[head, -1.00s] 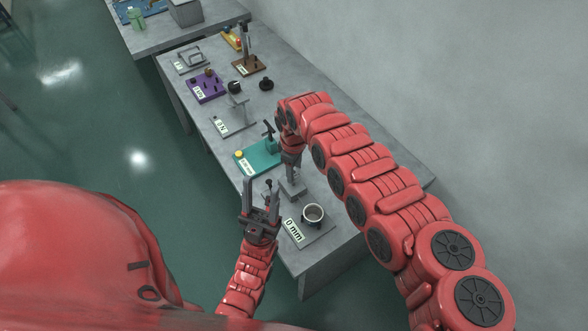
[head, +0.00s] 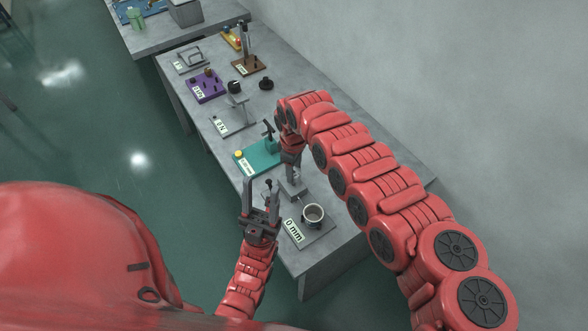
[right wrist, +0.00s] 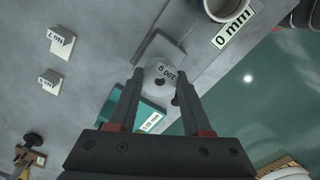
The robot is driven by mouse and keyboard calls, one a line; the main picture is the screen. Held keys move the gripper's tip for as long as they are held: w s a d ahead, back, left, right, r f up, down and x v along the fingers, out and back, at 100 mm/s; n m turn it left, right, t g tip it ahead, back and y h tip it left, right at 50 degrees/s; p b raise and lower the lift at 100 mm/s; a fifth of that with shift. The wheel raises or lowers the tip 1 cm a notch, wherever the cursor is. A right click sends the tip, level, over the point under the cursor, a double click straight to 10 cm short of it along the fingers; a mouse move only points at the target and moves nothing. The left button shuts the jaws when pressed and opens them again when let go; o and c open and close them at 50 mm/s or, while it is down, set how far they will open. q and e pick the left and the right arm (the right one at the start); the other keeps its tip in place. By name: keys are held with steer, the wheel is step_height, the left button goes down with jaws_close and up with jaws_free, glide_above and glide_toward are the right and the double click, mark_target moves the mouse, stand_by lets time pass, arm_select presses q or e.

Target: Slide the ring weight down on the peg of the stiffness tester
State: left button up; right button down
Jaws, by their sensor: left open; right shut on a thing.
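The ring weight (right wrist: 152,72), a light grey disc marked 100 g, sits between the fingertips of my right gripper (right wrist: 158,88), which is shut on it. A dark spot shows in its middle; I cannot tell whether it is an empty hole or the peg's tip. A grey base (right wrist: 160,48) lies under the weight. In the head view my right gripper (head: 292,172) points down over a grey block (head: 292,190), and the weight is not clear there. The 0 mm plate (head: 318,238) with a cup (head: 313,213) is beside it. My left gripper (head: 262,198) is open and empty, fingers up.
A teal plate (head: 262,158) with a dark fixture stands just behind my right gripper. Further back are a 0 N fixture (head: 234,122), a purple block (head: 207,88) and a brown stand (head: 250,66). Two small labelled blocks (right wrist: 60,42) show in the right wrist view.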

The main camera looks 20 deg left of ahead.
steer(key=shift+f+b, duration=2.35)
steer(key=shift+f, duration=0.15)
stand_by(1.2)
stand_by(0.5)
jaws_free()
steer(key=shift+r, duration=0.15)
steer(key=shift+r+p, duration=2.6)
steer(key=shift+r, duration=1.3)
